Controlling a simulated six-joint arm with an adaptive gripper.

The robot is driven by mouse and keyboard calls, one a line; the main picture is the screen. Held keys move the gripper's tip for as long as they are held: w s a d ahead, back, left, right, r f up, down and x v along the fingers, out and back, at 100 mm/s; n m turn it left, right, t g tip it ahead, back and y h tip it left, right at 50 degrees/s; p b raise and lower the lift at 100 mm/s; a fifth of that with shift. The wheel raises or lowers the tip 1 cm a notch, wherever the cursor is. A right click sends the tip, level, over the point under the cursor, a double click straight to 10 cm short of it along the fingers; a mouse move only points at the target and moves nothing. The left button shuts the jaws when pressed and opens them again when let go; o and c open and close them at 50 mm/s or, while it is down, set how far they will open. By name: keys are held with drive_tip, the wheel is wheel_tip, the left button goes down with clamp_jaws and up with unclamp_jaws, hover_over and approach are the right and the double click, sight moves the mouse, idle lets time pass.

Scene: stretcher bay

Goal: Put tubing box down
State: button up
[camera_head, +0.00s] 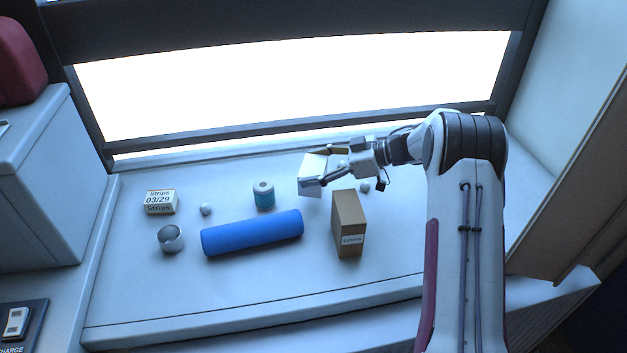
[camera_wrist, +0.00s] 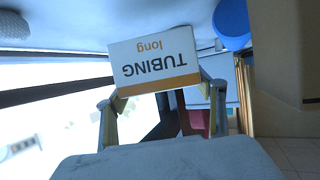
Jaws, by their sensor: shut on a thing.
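The tubing box (camera_wrist: 155,62) is white with an orange band, and its "TUBING long" lettering appears upside down in the wrist view. My gripper (camera_wrist: 160,90) is shut on it, with one finger at each side of the box. In the head view the box (camera_head: 312,172) is pale and tilted, at the end of my gripper (camera_head: 325,166). It appears over the back part of the white counter (camera_head: 130,290), behind the brown box. I cannot tell whether it touches the counter.
A brown "Linens" box (camera_head: 348,225) stands in front of my gripper. A blue roll (camera_head: 252,233), a teal-banded cylinder (camera_head: 264,196), a Strips box (camera_head: 160,201), a grey ring (camera_head: 171,239) and small balls (camera_head: 206,209) lie leftward. The front strip of counter is clear.

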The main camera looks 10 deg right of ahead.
drive_tip(key=shift+f, duration=0.3)
drive_tip(key=shift+f, duration=1.9)
drive_tip(key=shift+f, duration=0.1)
drive_tip(key=o, duration=0.9)
drive_tip(key=shift+c, duration=0.2)
